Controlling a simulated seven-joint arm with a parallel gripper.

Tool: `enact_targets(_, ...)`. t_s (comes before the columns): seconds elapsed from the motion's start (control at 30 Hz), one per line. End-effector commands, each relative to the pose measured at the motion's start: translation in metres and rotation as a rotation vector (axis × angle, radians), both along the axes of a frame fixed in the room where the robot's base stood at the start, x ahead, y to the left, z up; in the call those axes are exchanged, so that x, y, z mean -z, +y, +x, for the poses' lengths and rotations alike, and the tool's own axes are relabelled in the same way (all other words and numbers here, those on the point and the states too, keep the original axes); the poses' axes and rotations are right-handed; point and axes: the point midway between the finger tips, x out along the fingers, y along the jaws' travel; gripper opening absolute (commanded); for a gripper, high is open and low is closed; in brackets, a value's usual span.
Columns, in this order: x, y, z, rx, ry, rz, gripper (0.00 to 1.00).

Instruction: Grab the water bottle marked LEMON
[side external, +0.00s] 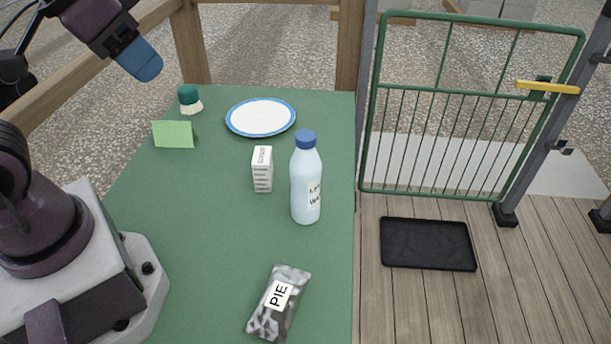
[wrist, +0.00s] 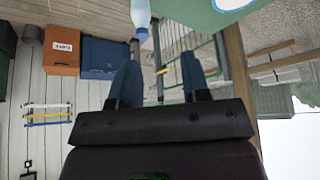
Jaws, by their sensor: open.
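The water bottle (side external: 305,180) stands upright on the green table near its right edge. It is pale blue with a blue cap. Its white label is turned partly away, so I read only the starts of its words, an L on top. In the wrist view the bottle (wrist: 140,14) shows cap-down at the top edge, cut off by the frame. My gripper (side external: 146,66) is high at the upper left in the side view, well apart from the bottle. In the wrist view my gripper (wrist: 158,62) has its two blue fingers spread with nothing between them.
On the table (side external: 200,225) a small white carton (side external: 262,170) stands just left of the bottle. A blue-rimmed plate (side external: 260,117), a green folded card (side external: 173,134), a green-capped jar (side external: 189,99) and a PIE packet (side external: 279,303) are there too. A green gate (side external: 470,88) stands beyond the right edge.

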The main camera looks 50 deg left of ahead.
Motion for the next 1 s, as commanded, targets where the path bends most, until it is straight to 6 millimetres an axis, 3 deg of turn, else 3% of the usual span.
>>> enact_targets(0.03, 0.0, 0.0, 0.0, 0.0, 0.0, 0.0, 0.45)
enact_targets(0.23, 0.0, 0.0, 0.0, 0.0, 0.0, 0.0, 0.89)
enact_targets(0.57, 0.001, -0.005, 0.0, 0.025, 0.006, 0.0, 0.89)
enact_targets(0.77, 0.039, -0.037, 0.01, 0.187, 0.203, 0.025, 0.89)
enact_targets(1.0, 0.099, -0.07, 0.021, 0.48, 0.519, 0.274, 0.89)
